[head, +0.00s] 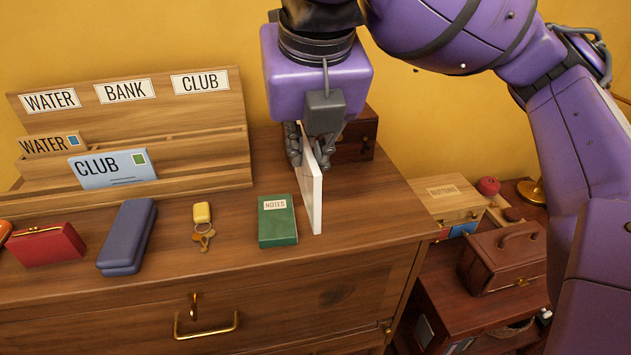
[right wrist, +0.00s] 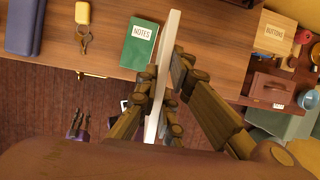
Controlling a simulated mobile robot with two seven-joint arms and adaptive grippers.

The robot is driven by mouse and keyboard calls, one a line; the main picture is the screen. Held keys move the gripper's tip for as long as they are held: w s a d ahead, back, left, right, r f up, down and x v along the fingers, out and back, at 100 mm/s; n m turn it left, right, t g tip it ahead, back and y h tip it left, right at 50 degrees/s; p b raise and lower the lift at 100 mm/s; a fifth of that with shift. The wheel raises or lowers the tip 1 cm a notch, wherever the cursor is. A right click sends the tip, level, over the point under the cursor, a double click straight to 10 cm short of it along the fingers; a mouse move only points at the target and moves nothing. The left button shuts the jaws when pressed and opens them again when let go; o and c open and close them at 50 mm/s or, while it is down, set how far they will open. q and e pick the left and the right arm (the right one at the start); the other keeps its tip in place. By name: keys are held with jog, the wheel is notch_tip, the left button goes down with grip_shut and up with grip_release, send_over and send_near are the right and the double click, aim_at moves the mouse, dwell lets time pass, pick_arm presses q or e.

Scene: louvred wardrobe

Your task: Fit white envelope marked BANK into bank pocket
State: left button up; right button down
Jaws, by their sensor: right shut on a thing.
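My right gripper (head: 308,158) is shut on a white envelope (head: 314,197), held upright and nearly edge-on, so its marking cannot be read. The envelope also shows in the right wrist view (right wrist: 168,42) between the fingers (right wrist: 163,84). It is over the dresser top, right of the letter rack and beside the green notebook. The wooden rack (head: 215,108) carries WATER, BANK (head: 125,91) and CLUB labels along its back. A tan WATER envelope (head: 50,145) stands at its left. A blue CLUB envelope (head: 112,168) stands at the front, below the BANK label.
On the dresser top (head: 365,215) lie a red purse (head: 45,245), a blue case (head: 127,237), keys (head: 203,225) and a green NOTES book (head: 278,220). A small dark wooden box (head: 354,140) stands behind my gripper. A brown bag (head: 503,258) is lower right.

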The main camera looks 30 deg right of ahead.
jog(key=w+d+f, duration=0.1)
jog(key=f, duration=0.2)
jog(key=w+d+f+b, duration=0.1)
jog(key=d+f, duration=0.1)
jog(key=f, duration=0.1)
jog(key=w+d+f+b, duration=0.1)
jog(key=w+d+f, duration=0.1)
jog(key=f, duration=0.1)
jog(key=shift+d+f, duration=0.2)
jog(key=shift+f, duration=0.2)
jog(key=shift+r, duration=0.1)
jog(key=c, duration=1.9)
grip_release()
